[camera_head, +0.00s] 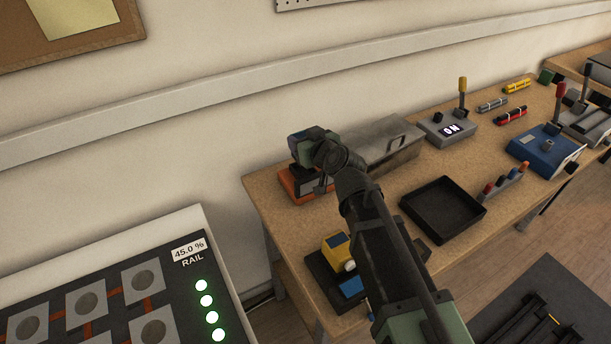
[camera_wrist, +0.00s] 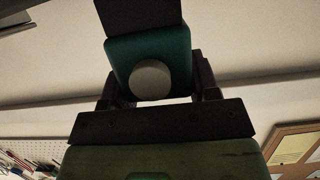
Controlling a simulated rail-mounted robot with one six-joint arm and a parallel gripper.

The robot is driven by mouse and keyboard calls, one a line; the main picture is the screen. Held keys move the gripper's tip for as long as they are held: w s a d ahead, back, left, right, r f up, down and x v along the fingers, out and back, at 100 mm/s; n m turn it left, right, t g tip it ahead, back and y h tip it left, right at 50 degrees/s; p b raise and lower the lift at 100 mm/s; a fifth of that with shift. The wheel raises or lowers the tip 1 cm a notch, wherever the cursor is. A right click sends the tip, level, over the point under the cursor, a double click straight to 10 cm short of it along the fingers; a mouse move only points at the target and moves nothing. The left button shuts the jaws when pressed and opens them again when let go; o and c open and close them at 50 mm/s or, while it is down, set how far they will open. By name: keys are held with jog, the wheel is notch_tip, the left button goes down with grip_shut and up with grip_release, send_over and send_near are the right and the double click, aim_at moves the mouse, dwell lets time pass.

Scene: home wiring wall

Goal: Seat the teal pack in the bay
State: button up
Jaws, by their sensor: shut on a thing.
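The teal pack (camera_wrist: 150,48) fills the upper middle of the wrist view, with a round grey disc (camera_wrist: 151,79) on the face toward the camera. My gripper (camera_wrist: 157,85) is shut on it, one dark finger on each side. A dark block overlaps the pack's far end in this view; I cannot tell what it is. In the head view my gripper (camera_head: 307,147) is at the bench's back left, above or beside an orange unit (camera_head: 305,188). The pack is not clearly told apart there. Which unit is the bay, and any contact, I cannot tell.
A grey metal case (camera_head: 385,140) stands right of my gripper. A black tray (camera_head: 442,208) lies in front of it. A yellow block (camera_head: 337,249) is on a dark base at the front left. A lever box reading "ON" (camera_head: 447,128) and a blue unit (camera_head: 543,150) stand farther right.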

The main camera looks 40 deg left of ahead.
jog(key=shift+f, duration=0.5)
notch_tip(320, 180, down, 4)
jog(key=b, duration=0.4)
jog(key=shift+f, duration=0.1)
jog(key=shift+r, duration=0.25)
jog(key=shift+f, duration=0.2)
jog(key=o, duration=1.1)
jog(key=p+v, duration=0.3)
jog(key=v, duration=0.7)
jog(key=shift+s+d, duration=0.2)
jog(key=shift+d, duration=0.15)
